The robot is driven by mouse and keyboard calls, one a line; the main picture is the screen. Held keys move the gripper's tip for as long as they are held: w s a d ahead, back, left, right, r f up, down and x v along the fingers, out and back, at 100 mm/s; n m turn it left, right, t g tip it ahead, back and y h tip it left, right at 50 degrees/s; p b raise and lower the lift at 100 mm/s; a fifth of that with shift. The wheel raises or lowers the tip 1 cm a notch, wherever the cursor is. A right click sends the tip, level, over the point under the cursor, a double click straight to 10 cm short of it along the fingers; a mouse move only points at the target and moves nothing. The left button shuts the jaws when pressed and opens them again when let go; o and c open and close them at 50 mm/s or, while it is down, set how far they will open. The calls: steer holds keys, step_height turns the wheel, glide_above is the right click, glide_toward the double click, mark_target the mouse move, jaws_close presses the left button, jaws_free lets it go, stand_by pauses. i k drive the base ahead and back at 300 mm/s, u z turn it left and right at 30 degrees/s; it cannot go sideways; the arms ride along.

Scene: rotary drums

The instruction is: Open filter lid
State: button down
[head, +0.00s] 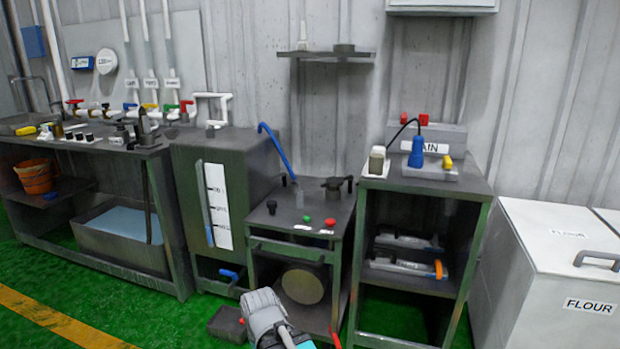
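No part is labelled as the filter, so I cannot tell for sure which is its lid. A dark round fitting with a knobbed top (335,187) sits at the back right of the middle metal bench (285,232); it looks closed. A pale round disc (302,286) shows on the lower level of that bench. My gripper (266,318) is seen only as a grey shape at the bottom centre, low in front of the bench and apart from the dark fitting. Its fingers cannot be made out.
A blue pipe or lever (278,147) rises beside a tank with a white gauge (217,205). Green (308,219) and red (328,222) buttons sit on the bench front. A right-hand cabinet (463,184) and flour bin (560,238) flank it. Green floor (150,315) is free at left.

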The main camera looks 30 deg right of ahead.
mark_target(333, 181)
steer(key=z, duration=0.25)
steer(key=i, duration=0.85)
steer(key=z, duration=0.65)
